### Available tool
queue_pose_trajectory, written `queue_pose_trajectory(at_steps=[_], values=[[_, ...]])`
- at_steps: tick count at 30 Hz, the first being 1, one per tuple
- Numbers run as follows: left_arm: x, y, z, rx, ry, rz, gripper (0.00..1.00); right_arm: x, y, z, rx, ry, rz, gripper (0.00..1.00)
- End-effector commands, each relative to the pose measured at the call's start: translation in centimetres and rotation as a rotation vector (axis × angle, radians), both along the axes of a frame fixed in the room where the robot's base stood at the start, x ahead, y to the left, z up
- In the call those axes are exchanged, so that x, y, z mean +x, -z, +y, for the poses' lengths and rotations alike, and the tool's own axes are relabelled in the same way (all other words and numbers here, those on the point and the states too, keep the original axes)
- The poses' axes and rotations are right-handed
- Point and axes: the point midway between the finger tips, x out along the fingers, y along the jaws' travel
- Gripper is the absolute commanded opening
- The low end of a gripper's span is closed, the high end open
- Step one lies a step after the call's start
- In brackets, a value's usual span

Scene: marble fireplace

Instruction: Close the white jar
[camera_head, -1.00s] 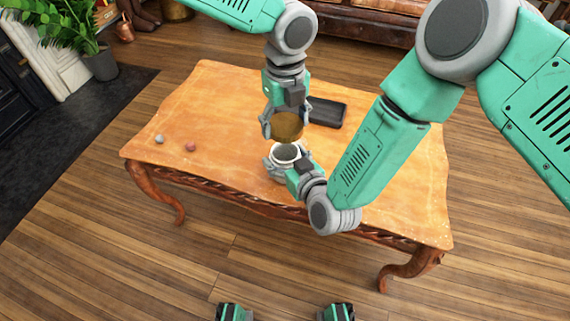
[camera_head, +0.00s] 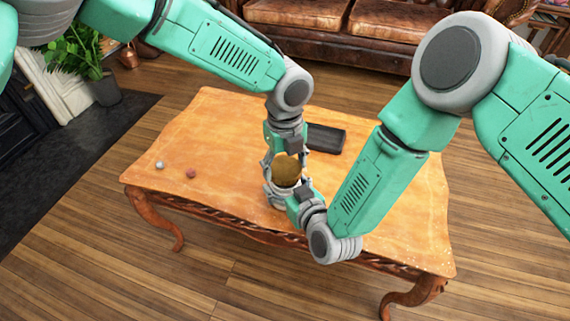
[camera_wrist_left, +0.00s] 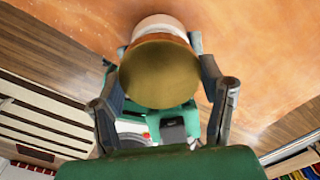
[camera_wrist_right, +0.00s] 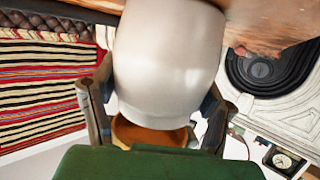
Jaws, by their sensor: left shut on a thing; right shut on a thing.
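The white jar (camera_head: 281,197) is near the front edge of the wooden table, and its pale body fills the middle of the right wrist view (camera_wrist_right: 168,60). My right gripper (camera_head: 284,194) is shut around its side. My left gripper (camera_head: 286,158) is shut on the round brown-gold lid (camera_head: 287,172), which also shows in the left wrist view (camera_wrist_left: 160,73). The lid is over the jar's mouth and looks tilted. I cannot tell whether it touches the rim. The mouth is hidden behind the lid.
A dark tray (camera_head: 326,138) lies on the table (camera_head: 215,130) behind the grippers. Two small balls, one grey (camera_head: 159,165) and one reddish (camera_head: 191,173), lie at the left. The left part of the table is mostly clear.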

Motion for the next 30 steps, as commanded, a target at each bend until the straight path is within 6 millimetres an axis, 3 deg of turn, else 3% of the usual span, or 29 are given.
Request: queue_pose_trajectory(at_steps=[12,30], values=[[-0.1,1.8,-0.1,0.000,0.002,0.001,0.44,0.1,-0.1,0.0,0.001,0.000,-0.002,0.16],[-0.1,1.9,0.0,0.000,0.002,0.001,0.44,0.1,-0.1,0.0,0.001,0.000,-0.003,0.16]])
